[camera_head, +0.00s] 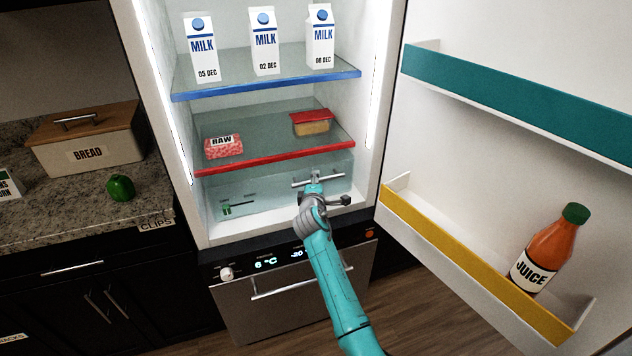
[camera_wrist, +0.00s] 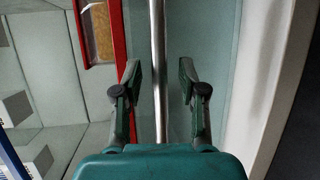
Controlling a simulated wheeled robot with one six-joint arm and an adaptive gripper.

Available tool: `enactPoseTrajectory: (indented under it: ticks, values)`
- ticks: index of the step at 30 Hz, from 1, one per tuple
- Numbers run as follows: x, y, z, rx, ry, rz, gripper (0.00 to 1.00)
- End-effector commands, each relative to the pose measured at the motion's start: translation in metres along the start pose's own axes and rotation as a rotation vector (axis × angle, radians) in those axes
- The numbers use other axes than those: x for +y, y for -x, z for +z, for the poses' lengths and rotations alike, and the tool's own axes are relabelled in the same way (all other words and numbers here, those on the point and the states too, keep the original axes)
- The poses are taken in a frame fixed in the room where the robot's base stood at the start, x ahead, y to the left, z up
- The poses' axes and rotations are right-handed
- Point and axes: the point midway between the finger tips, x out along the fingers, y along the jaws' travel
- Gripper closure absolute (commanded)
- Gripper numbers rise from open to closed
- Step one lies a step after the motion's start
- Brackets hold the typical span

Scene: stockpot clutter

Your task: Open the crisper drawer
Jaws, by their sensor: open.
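The crisper drawer (camera_head: 268,194) is the clear bin at the bottom of the fridge, below the red-edged shelf. It looks closed. Its silver bar handle (camera_head: 334,177) runs across the upper part of its front. My gripper (camera_head: 315,189) is at this handle, and the arm hides part of the drawer front. In the wrist view, the handle bar (camera_wrist: 158,50) runs between the two spread fingers of my gripper (camera_wrist: 160,78), with a gap on each side. My gripper is open and holds nothing.
The open fridge door with a yellow-edged bin (camera_head: 450,252) and a juice bottle (camera_head: 548,250) stands at right. The red-edged shelf (camera_head: 280,158) bears raw meat (camera_head: 223,147) and a red-lidded box (camera_head: 312,123). A lower appliance front with a handle (camera_head: 285,290) lies below. Milk cartons stand above.

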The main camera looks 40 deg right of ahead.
Motion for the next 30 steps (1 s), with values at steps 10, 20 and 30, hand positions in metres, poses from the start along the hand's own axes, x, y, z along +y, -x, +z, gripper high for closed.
enactPoseTrajectory:
  ticks: [10, 20, 30]
  values:
    - [0.0002, -0.0095, -0.0003, 0.001, -0.001, 0.001, 0.59]
    - [0.0000, -0.0092, -0.0003, 0.001, 0.000, 0.000, 1.00]
    - [-0.0009, -0.0076, 0.0004, 0.001, 0.000, 0.000, 1.00]
